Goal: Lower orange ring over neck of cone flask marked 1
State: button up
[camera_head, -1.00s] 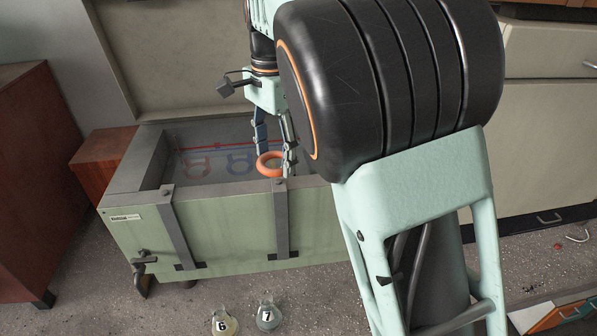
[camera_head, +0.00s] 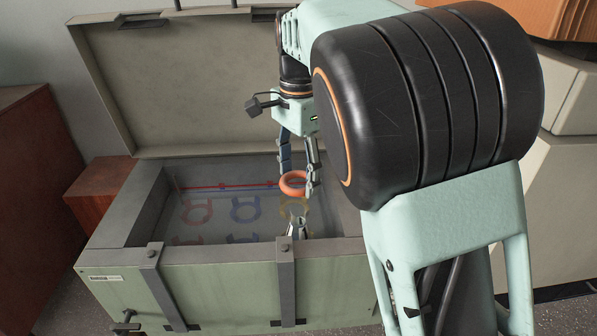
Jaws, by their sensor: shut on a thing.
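My gripper (camera_head: 299,178) is shut on the orange ring (camera_head: 290,193) and holds it in the air over the open green chest. The ring looks slightly tilted. Below it, inside the chest near the front wall, a clear cone flask (camera_head: 297,227) shows, with a small dark mark that I cannot read. The ring is apart from the flask and higher up. The front rim and a strap partly hide the flask's lower part.
The green chest (camera_head: 215,291) has its lid (camera_head: 190,85) raised behind. Red, blue and yellow flask-holder shapes show inside, with a red rail (camera_head: 210,187) along the back. Brown cabinets (camera_head: 38,190) stand at left. My arm covers the chest's right side.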

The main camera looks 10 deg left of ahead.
aim_at(298, 217)
jog(key=shift+f+b, duration=1.6)
jog(key=shift+f, duration=1.35)
jog(key=shift+s+r+p, duration=0.1)
jog(key=shift+p, duration=0.4)
jog(key=shift+f+b, duration=1.85)
jog(key=shift+f, duration=1.4)
jog(key=o, duration=1.4)
jog(key=shift+o, duration=0.4)
jog(key=o, duration=0.4)
